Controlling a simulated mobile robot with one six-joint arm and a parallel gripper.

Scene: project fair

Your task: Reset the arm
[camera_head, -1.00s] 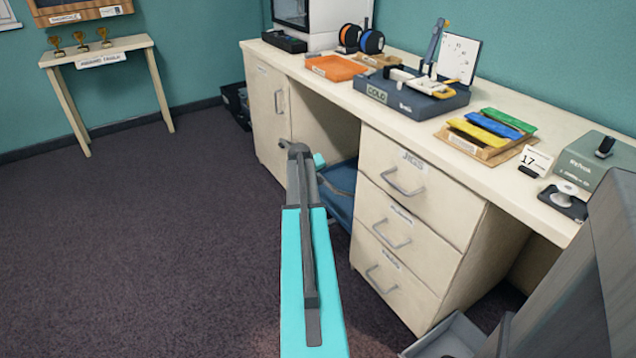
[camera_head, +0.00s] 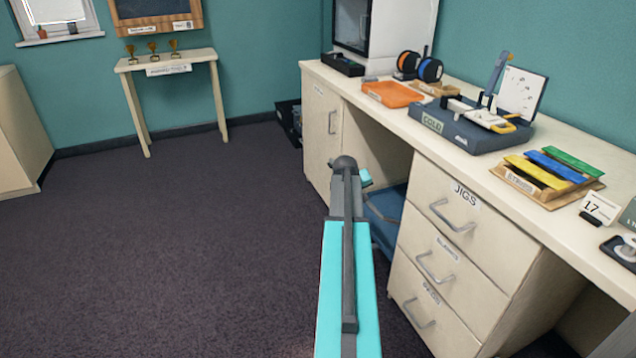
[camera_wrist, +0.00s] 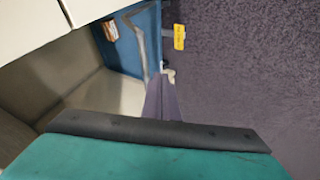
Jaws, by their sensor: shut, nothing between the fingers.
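My arm, teal and dark grey, reaches forward from the bottom middle of the head view, and its dark joint stands in front of the desk. My gripper (camera_wrist: 162,98) shows in the wrist view as two grey-purple fingers closed together, with nothing between them. It points down toward the carpet beside the desk's knee space. In the head view the fingers are hidden behind the arm.
The cream desk (camera_head: 480,215) with labelled drawers is close to the arm's right. A blue object (camera_head: 386,212) stands under it, also in the wrist view (camera_wrist: 146,35). A yellow tag (camera_wrist: 179,37) shows there. An award table (camera_head: 180,62) stands far back; left carpet is clear.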

